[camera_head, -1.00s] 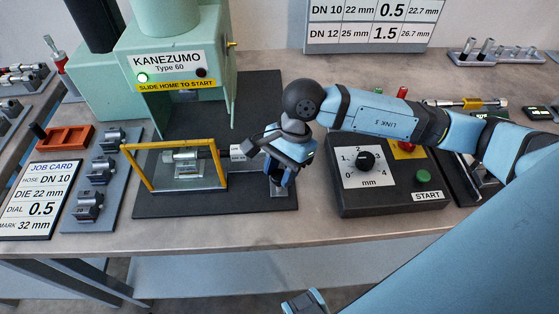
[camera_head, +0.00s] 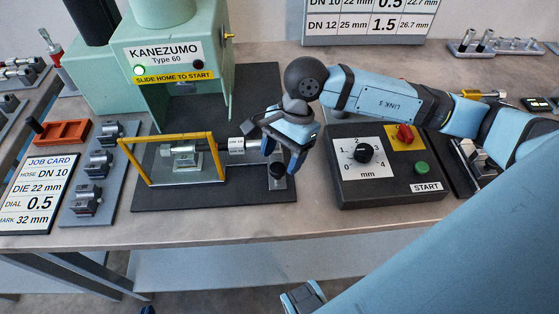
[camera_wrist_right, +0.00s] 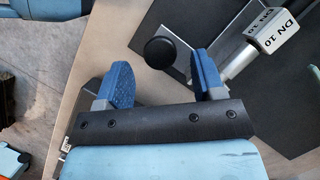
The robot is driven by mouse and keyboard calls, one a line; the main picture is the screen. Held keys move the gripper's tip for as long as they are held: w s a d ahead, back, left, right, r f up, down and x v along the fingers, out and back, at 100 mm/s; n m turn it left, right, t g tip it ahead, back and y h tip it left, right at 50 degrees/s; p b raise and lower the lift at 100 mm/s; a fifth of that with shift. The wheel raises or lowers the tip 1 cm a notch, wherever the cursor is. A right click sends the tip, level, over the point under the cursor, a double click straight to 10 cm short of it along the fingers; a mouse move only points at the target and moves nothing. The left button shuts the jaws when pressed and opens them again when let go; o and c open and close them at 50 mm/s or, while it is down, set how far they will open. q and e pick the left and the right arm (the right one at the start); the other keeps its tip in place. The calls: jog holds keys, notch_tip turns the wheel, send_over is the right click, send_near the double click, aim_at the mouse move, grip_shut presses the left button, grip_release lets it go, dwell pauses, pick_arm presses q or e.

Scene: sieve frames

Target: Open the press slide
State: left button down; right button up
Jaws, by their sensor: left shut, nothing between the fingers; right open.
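The green press (camera_head: 150,98) stands at the back left, with a lit green lamp. In front of it is a yellow-framed clear guard (camera_head: 214,160) with a metal die (camera_head: 183,151) behind it. A rod with a white-labelled block (camera_head: 237,145) extends to its right; the block also shows in the wrist view (camera_wrist_right: 277,30). A black knob (camera_head: 278,170) stands on a grey plate to the right of the guard. My right gripper (camera_head: 287,163) is open just above the knob. In the right wrist view the knob (camera_wrist_right: 160,52) appears between the open fingers, beyond their tips.
A control box (camera_head: 375,190) with a dial, red switch and green start button stands right of the gripper. A die rack (camera_head: 78,200), an orange tray (camera_head: 64,133) and a job card (camera_head: 38,195) lie at the left. The table's front strip (camera_head: 240,228) is clear.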

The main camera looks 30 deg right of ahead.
jog(key=v, duration=1.1)
jog(key=shift+r+b, duration=0.2)
jog(key=shift+b, duration=0.1)
jog(key=shift+d, duration=0.15)
